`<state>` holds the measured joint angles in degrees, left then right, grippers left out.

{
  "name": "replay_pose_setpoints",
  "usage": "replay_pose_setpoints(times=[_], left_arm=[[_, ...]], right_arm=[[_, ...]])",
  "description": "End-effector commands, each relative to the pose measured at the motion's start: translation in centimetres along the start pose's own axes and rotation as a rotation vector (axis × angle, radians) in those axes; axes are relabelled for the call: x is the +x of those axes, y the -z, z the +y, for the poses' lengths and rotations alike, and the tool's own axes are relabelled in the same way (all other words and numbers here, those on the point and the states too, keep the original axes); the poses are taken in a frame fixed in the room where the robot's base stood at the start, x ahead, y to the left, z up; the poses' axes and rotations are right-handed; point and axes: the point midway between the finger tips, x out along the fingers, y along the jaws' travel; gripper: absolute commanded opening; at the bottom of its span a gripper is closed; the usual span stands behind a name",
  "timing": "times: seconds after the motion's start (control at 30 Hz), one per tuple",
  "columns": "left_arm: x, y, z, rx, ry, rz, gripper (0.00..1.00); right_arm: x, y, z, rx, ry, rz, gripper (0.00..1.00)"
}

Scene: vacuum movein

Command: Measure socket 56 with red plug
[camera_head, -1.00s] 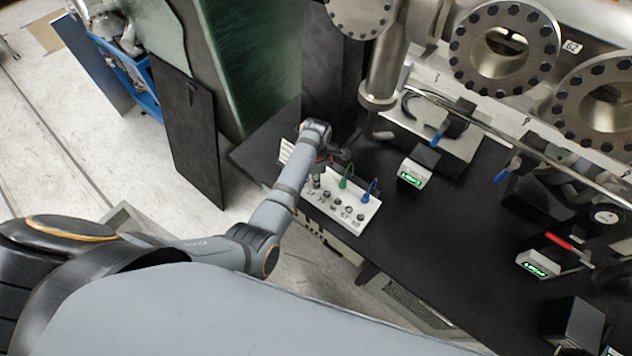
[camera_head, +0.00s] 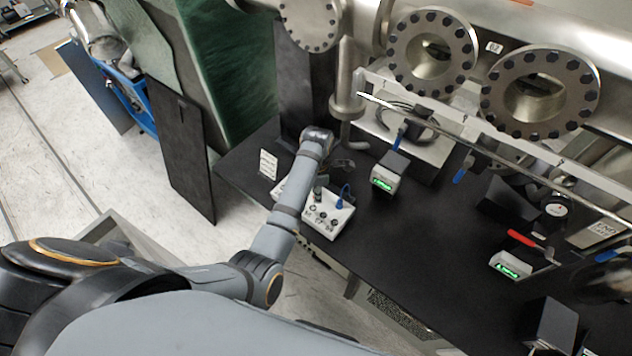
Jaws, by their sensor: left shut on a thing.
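The white socket box (camera_head: 328,222) stands near the front left edge of the black table, with several round sockets on its top. A blue plug (camera_head: 343,197) stands upright in it, and a dark grey-looking plug (camera_head: 320,186) stands to its left. My left arm covers the box's left part. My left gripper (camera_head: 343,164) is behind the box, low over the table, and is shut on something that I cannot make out. I see no red plug, and the number 56 cannot be read. My right gripper is not in view.
A small meter with a green display (camera_head: 386,176) stands right of the gripper, and another display box (camera_head: 510,265) is farther right. Large steel flanges (camera_head: 432,55) and a metal rail overhang the back. The black table (camera_head: 400,250) is clear in the middle.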

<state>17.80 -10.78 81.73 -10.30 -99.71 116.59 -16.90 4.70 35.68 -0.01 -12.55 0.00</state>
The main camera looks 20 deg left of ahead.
Motion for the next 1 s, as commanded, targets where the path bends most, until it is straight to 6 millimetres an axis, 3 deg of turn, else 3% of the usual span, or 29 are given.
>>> replay_pose_setpoints(times=[0.17,0.47,0.73,1.0], left_arm=[[0.6,0.1,0.1,0.0,0.0,0.003,0.0],[3.6,0.1,0.1,0.0,0.001,0.002,0.0],[5.0,0.1,0.1,-0.001,-0.001,0.001,0.0],[5.1,0.1,0.1,0.0,-0.001,0.001,0.0]], right_arm=[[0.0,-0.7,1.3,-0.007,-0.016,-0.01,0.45],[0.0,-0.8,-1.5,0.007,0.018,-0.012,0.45],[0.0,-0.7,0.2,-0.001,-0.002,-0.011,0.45],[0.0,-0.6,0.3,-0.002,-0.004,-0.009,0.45]])
